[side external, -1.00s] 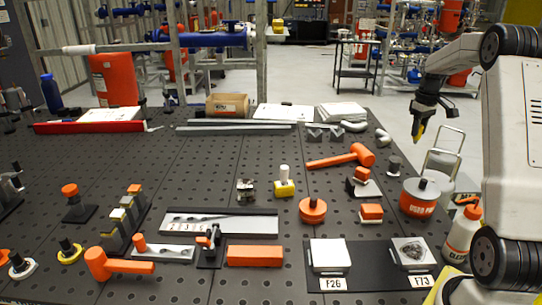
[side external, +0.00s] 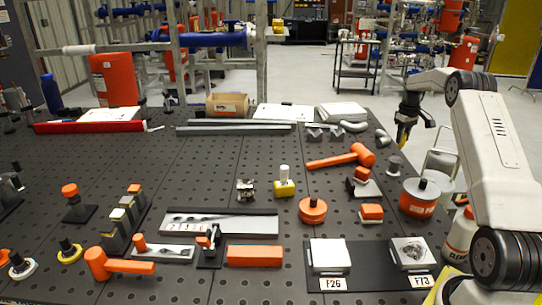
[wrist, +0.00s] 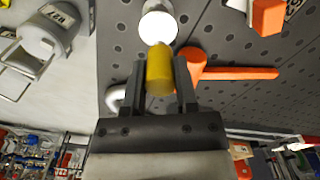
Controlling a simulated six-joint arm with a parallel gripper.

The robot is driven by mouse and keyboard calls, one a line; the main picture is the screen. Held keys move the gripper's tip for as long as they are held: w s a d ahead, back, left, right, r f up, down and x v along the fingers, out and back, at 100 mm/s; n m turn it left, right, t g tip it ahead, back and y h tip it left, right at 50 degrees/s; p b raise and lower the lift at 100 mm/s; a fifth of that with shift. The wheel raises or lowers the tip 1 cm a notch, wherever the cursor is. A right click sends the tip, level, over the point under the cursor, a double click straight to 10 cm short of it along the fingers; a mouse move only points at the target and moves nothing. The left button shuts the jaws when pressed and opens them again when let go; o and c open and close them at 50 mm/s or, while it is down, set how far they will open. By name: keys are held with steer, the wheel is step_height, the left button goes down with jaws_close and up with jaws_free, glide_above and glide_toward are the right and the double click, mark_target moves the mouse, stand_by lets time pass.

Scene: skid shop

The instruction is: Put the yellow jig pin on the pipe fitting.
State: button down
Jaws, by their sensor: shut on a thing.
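The yellow jig pin (wrist: 160,70) is between the two fingers of my gripper (wrist: 159,82) in the wrist view. My gripper is shut on it. In the side view my gripper (side external: 402,133) hangs fingers down above the table's far right edge, clear of the surface. A pale curved pipe fitting (side external: 383,137) lies near that edge, just left of my gripper in the picture. Its bend also shows in the wrist view (wrist: 116,98), left of the fingers. A second pale curved pipe piece (side external: 353,126) lies farther left. The pin partly covers a white round top (wrist: 158,22).
An orange mallet (side external: 362,155) lies near the curved pipe.

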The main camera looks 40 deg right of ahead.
mark_target(400, 145)
steer(key=shift+w+d+f, duration=0.1)
steer(key=shift+f, duration=0.1)
steer(key=shift+w+d+f, duration=0.2)
steer(key=shift+f, duration=1.65)
steer(key=shift+f, duration=0.15)
steer(key=shift+c, duration=1.9)
jaws_free()
step_height(400, 145, up, 12)
steer(key=shift+r, duration=0.2)
